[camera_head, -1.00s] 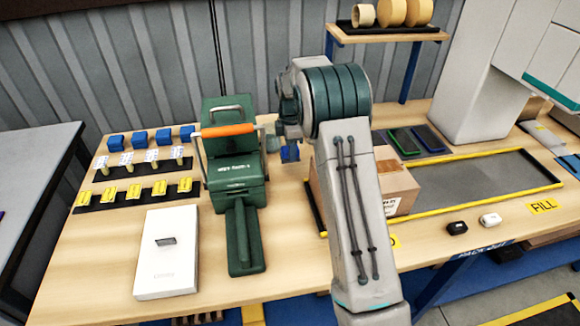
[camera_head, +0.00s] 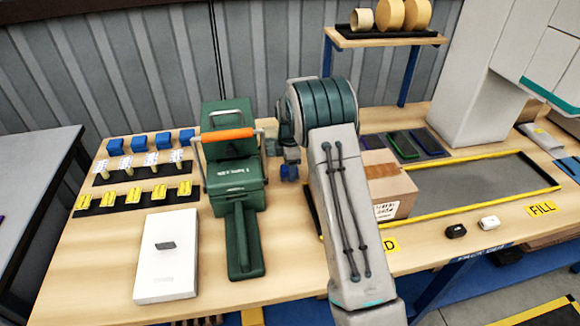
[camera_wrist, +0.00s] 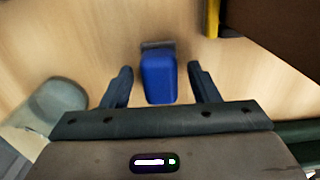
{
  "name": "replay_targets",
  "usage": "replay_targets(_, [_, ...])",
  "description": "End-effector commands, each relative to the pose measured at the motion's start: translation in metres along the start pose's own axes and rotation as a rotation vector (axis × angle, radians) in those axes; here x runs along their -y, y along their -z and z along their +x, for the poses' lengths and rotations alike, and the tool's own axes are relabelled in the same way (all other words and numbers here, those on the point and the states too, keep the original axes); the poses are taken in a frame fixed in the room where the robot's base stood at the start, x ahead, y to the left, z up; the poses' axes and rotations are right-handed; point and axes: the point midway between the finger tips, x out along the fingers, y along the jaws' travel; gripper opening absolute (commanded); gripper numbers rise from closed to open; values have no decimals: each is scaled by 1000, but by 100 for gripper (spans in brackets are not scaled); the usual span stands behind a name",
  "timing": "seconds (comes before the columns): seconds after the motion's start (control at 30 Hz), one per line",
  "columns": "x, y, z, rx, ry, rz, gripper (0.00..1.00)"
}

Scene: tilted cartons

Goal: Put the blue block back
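The blue block (camera_wrist: 158,78) is between the two fingers of my gripper (camera_wrist: 160,75) in the wrist view, with a narrow gap on each side. A dark grey strip shows at its far end. In the head view the blue block (camera_head: 289,172) shows just under my gripper, between the green machine and the carton. My gripper is open around it. I cannot tell whether the block rests on the table. Several similar blue blocks (camera_head: 140,143) stand in a row at the back left of the table.
The green machine (camera_head: 235,175) with an orange handle stands to the left of my gripper. A brown carton (camera_head: 385,185) is close on the right, by a yellow-edged tray (camera_head: 480,185). A white box (camera_head: 167,255) lies at front left. Several white-and-yellow items (camera_head: 127,166) stand in rows behind it.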

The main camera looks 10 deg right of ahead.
Motion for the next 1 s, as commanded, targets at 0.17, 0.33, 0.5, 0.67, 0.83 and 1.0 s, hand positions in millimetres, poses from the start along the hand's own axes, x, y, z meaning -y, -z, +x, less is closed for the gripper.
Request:
replay_targets(0.17, [0,0,0,0,0,0,54])
replay_targets(0.33, [0,0,-6,0,0,0,54])
replay_targets(0.5, [-1,0,-32,0,-5,-1,54])
replay_targets(0.67, [0,0,-68,-1,-4,1,54])
replay_targets(0.83, [-1,0,-101,0,-4,0,54])
replay_targets(1.0, [0,0,-119,0,0,0,54])
